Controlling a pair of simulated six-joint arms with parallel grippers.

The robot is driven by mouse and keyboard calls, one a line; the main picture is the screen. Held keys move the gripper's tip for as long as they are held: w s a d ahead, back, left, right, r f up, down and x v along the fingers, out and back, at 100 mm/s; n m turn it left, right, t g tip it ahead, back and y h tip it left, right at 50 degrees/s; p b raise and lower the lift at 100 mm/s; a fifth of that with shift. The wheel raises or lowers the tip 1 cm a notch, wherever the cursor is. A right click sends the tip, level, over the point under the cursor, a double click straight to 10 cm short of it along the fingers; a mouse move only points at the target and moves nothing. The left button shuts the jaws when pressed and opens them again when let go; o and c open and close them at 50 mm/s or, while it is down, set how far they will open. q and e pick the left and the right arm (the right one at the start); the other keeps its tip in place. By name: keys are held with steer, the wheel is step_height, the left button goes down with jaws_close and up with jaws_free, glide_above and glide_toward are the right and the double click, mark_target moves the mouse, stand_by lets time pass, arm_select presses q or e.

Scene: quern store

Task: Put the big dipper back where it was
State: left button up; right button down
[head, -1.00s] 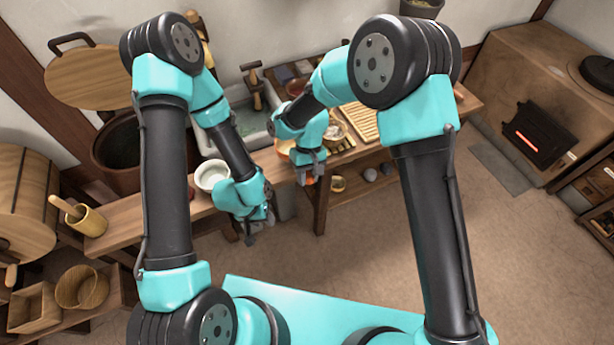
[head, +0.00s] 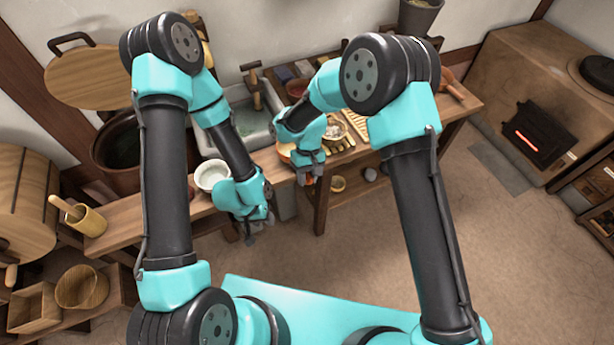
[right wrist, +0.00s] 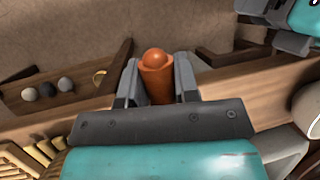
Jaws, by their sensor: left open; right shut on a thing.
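My right gripper (head: 310,174) is at the front edge of the bench. In the right wrist view it is shut on an orange-brown piece (right wrist: 156,80) with a rounded knob end. I cannot tell whether this piece is the big dipper's handle, as the rest is hidden. My left gripper (head: 250,232) is open, low in front of the bench, beside a white bowl (head: 212,175).
A sink (head: 250,125) is set behind the bench, with a tap over it. A slatted board (head: 355,128) and a small dish (head: 336,130) are to the right. A shelf with round items (right wrist: 65,84) lies below. A mortar with pestle (head: 85,220) stands at left.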

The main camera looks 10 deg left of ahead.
steer(key=shift+f, duration=0.15)
steer(key=c, duration=0.9)
jaws_free()
steer(key=shift+o, duration=0.2)
steer(key=v, duration=1.2)
steer(key=shift+r, duration=0.25)
